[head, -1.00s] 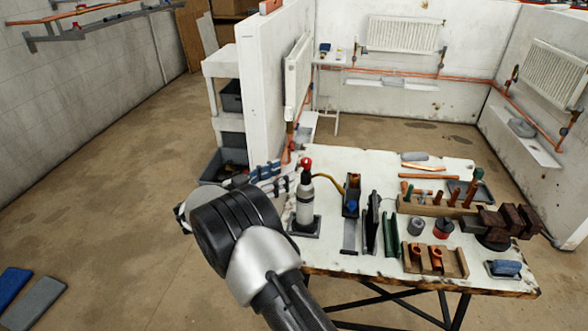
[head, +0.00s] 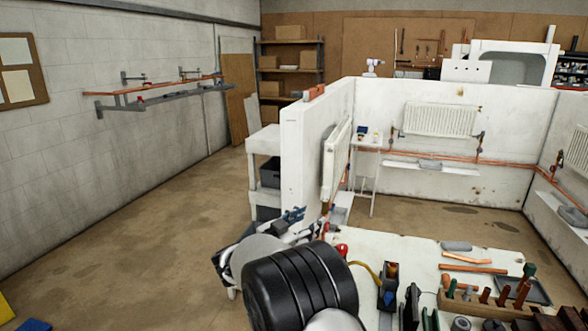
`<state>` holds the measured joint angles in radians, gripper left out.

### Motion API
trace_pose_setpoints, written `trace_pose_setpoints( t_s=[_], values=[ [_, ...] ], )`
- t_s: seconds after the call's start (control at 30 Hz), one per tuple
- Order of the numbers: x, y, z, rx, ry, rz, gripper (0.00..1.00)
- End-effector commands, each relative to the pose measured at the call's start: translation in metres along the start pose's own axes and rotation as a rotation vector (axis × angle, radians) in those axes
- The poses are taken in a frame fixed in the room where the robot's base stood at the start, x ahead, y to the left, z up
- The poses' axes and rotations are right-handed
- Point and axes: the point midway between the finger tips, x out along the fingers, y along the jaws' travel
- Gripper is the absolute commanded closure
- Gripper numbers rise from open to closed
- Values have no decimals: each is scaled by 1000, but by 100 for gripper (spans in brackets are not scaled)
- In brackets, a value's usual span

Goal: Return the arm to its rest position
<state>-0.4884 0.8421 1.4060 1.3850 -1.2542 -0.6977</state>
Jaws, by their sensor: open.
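My arm rises from the bottom edge in the head view, with its dark joint in front of the workbench (head: 395,245). My gripper (head: 298,222) shows partly beyond the wrist, left of the bench's far left corner and in front of the white partition's lower end. It is open, and I see nothing held in it. The wrist hides part of the gripper and the near left part of the bench.
Pipe pieces (head: 474,268), a wooden holder (head: 455,305) and a dark tray (head: 530,291) lie on the bench. The white partition (head: 303,150) stands behind the gripper, with a white shelf unit (head: 264,145) on its left. The floor (head: 130,260) at left is largely clear.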

Motion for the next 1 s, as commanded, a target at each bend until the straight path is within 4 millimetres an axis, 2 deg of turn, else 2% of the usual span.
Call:
trace_pose_setpoints(
  t_s=[0.03,0.13,0.2,0.33,0.47,0.57,0.67,0.8,0.9,1.0],
  values=[
    [6,-8,-32,37,-23,-87,53],
    [5,-23,-75,75,-88,-266,53],
    [-4,-26,-100,84,-141,-384,53],
    [-34,-17,-136,62,-251,-574,53],
    [-78,16,-153,-7,-383,-718,53],
    [-116,57,-152,-86,-498,-789,53],
    [-156,111,-140,-184,-622,-819,53],
    [-207,201,-113,-332,-799,-788,53],
    [-237,264,-92,-426,-911,-725,53],
    [-260,318,-75,-499,-1000,-651,53]
  ],
)
